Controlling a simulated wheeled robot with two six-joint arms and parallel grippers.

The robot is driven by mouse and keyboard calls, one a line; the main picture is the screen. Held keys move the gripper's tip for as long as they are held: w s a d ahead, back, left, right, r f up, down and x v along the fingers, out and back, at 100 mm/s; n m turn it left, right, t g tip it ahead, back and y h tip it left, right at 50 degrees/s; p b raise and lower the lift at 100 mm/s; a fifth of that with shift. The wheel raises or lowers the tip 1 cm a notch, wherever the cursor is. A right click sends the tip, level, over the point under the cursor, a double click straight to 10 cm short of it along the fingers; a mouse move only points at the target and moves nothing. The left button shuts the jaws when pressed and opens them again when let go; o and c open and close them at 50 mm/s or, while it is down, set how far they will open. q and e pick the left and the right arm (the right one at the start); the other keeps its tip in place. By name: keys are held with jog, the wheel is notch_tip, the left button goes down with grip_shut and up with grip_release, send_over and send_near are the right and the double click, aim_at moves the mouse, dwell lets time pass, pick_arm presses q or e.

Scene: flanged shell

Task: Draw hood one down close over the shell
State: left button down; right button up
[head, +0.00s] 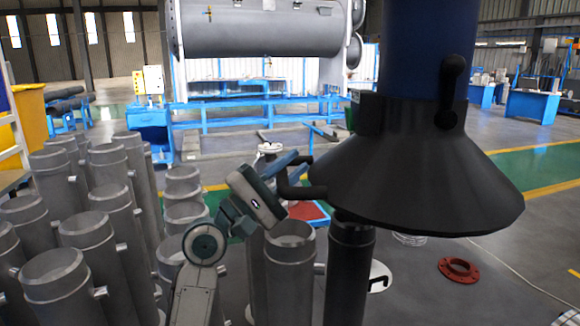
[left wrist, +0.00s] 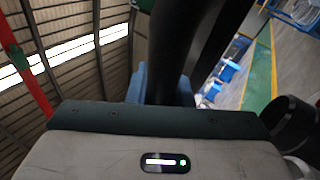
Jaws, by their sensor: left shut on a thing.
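A hood, a wide black cone (head: 420,185) under a thick dark blue duct (head: 423,45), hangs at the right of the head view. I take it for hood one; no label shows. A bent black handle (head: 303,191) sticks out from its left side. My left gripper (head: 292,172) is shut on this handle. In the left wrist view a thick dark bar (left wrist: 190,45) runs up from the jaws. A large grey cylindrical shell (head: 255,30) lies across the back; I cannot tell whether it is the task's shell. My right gripper is not in view.
Several grey upright pipes (head: 92,255) with side stubs crowd the left and stand near my left arm. A dark upright cylinder (head: 349,275) is below the hood. A red flange ring (head: 459,269) lies on the floor at right. Blue benches (head: 265,115) stand behind.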

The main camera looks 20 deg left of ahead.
pick_arm(q)
jog(key=c, duration=1.3)
grip_release()
jog(key=shift+s+a+f, duration=0.15)
jog(key=shift+s+f, duration=0.05)
jog(key=shift+f, duration=0.05)
jog(key=b+v, duration=0.2)
jog(key=v, duration=0.8)
jog(key=shift+b, duration=0.35)
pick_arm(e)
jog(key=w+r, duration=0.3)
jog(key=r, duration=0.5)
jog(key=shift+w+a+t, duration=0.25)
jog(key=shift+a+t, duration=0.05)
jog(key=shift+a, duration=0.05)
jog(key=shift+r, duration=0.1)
